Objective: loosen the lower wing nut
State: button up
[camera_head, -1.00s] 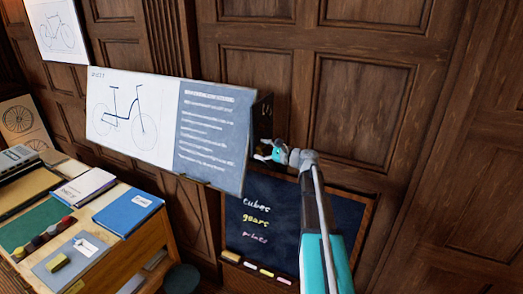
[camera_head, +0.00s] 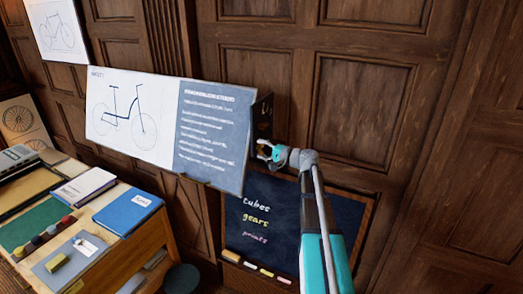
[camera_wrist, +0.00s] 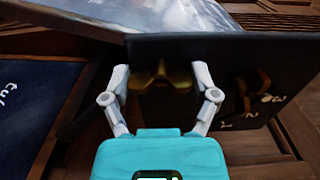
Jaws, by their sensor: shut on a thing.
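A brass wing nut (camera_wrist: 162,76) sits on the dark side plate (camera_wrist: 220,60) of the drafting board. The two pale fingers of my gripper (camera_wrist: 164,84) are closed around its wings in the wrist view. It is the wing nut nearer the chalkboard, so the lower one. A second, darker brass wing nut (camera_wrist: 244,92) is on the same plate to the right, apart from my fingers. In the head view my gripper (camera_head: 264,151) is at the right side of the drafting board (camera_head: 216,130); the nut is too small there to make out clearly.
A chalkboard (camera_head: 290,225) with chalk on its ledge stands below the drafting board. A wooden desk (camera_head: 135,262) with books and a blue folder is at the lower left. Pale marks (camera_wrist: 265,99) are on the side plate near the second nut. Panelled wall (camera_head: 365,105) is behind.

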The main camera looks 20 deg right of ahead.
jog(key=n, duration=0.4)
jog(key=shift+f+n, duration=0.1)
jog(key=shift+n, duration=0.2)
jog(key=n, duration=0.4)
dwell(0.4)
jog(key=o, duration=1)
jog(key=shift+s+d, duration=0.1)
jog(key=v, duration=1.1)
jog(key=shift+s+d, duration=0.3)
